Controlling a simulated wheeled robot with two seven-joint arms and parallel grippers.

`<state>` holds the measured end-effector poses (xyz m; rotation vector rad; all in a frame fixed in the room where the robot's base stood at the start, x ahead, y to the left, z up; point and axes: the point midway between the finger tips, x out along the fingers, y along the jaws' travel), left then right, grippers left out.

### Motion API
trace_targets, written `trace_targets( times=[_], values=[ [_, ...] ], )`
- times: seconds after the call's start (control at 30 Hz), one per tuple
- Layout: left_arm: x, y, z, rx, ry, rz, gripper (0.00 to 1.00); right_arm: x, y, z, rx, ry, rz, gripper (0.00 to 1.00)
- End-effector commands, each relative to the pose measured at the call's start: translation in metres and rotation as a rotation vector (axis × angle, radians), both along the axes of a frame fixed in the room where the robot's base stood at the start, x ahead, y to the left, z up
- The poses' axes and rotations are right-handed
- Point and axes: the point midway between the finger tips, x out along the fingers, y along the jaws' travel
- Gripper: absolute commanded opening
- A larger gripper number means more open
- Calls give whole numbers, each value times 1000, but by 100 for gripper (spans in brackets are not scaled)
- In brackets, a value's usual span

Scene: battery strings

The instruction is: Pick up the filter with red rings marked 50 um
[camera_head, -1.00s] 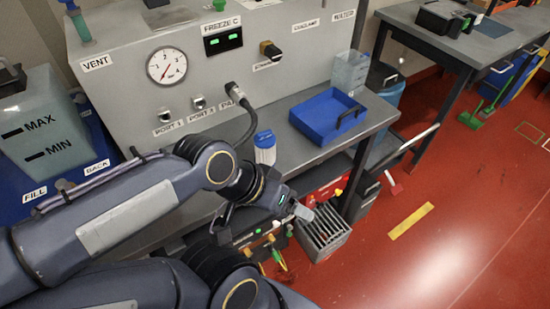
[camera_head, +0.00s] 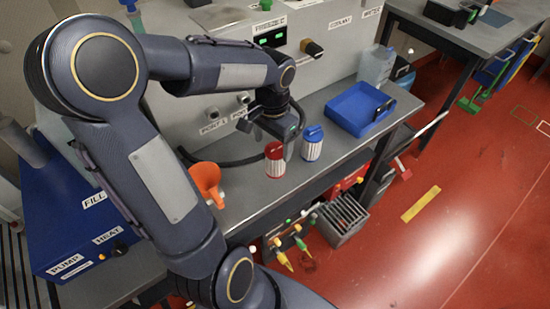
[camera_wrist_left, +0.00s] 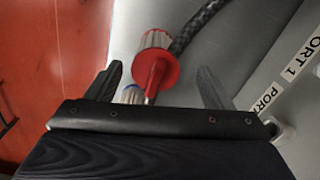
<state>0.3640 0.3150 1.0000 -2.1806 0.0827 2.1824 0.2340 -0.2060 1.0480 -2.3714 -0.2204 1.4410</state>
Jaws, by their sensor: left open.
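A white ribbed filter with a red top (camera_head: 275,160) stands on the grey bench. No size mark on it is legible. Beside it, to the right, stands a similar filter with a blue top (camera_head: 312,143). My left gripper (camera_head: 284,138) is just behind and above the red filter, partly blurred against the panel. In the left wrist view its two fingers are spread, and the red-topped filter (camera_wrist_left: 157,70) shows beyond and between them. Part of the blue-topped filter (camera_wrist_left: 132,93) shows lower, near the left finger. The gripper holds nothing. My right gripper is not in view.
A blue tray (camera_head: 345,112) lies to the right on the bench. A dark hose (camera_head: 212,162) curves behind the filters, below the panel (camera_head: 350,32). The blue pump unit (camera_head: 75,225) is at left.

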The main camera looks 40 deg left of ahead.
Motion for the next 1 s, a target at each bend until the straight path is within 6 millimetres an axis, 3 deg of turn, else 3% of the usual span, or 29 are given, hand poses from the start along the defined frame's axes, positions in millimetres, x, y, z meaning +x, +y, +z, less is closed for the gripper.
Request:
trace_targets(
  times=[0.4, 0.67, 1.0],
  values=[
    [0, -5, -54, -3, 2, 0, 75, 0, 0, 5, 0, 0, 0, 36],
    [0, -4, -57, -2, -2, 1, 75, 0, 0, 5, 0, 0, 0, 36],
    [0, -4, -57, -2, -2, 1, 33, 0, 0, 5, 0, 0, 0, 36]
  ],
)
